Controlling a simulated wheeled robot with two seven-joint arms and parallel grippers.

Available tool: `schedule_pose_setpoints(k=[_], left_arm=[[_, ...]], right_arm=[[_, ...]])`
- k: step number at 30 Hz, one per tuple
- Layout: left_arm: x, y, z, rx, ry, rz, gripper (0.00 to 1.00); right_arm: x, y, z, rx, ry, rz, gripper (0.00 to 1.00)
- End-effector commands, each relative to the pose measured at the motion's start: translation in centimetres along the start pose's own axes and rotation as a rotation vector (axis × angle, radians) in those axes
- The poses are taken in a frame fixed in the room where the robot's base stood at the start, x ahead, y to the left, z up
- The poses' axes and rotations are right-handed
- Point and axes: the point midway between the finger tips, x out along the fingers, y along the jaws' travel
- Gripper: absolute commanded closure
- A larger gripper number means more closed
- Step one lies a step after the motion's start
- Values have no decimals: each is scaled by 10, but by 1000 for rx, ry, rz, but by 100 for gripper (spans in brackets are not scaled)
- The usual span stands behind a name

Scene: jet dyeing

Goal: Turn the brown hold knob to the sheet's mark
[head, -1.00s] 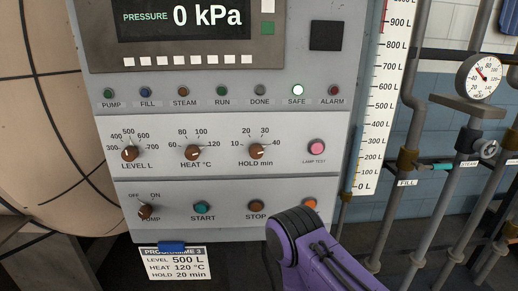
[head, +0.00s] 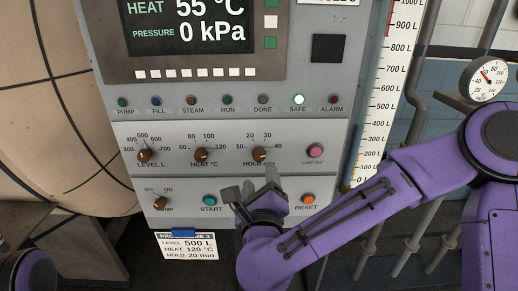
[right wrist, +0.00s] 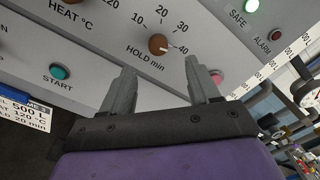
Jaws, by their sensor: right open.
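The brown hold knob (head: 259,155) sits on the grey panel under a scale of 10, 20, 30 and 40. In the right wrist view, the hold knob (right wrist: 158,44) has its white pointer toward the 40. The programme sheet (head: 188,246) hangs below the panel and reads HOLD 20 min. My right gripper (head: 254,188) is open and empty, just below the knob. In the right wrist view its two fingers (right wrist: 160,68) stand apart on either side of the knob's line, short of it. My left gripper is not in view.
The level knob (head: 144,156) and heat knob (head: 202,155) are left of the hold knob. The pink lamp test button (head: 315,150) is close on its right. The START button (head: 209,200) and orange RESET button (head: 308,199) lie below. The SAFE lamp (head: 298,100) is lit.

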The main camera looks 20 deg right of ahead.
Motion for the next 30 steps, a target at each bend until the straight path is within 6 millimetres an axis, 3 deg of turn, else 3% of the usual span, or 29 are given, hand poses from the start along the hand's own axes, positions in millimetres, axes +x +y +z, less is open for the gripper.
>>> schedule_pose_setpoints(k=[12,17,24,25,30], left_arm=[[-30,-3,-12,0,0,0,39],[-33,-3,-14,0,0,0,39],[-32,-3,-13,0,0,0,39],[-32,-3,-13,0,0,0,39],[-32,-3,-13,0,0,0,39]], right_arm=[[84,-1,0,-5,5,1,39],[99,1,-1,-7,2,2,39],[101,2,-2,-8,1,2,39],[101,2,-2,-8,1,3,42],[100,2,-2,-8,1,3,95]])
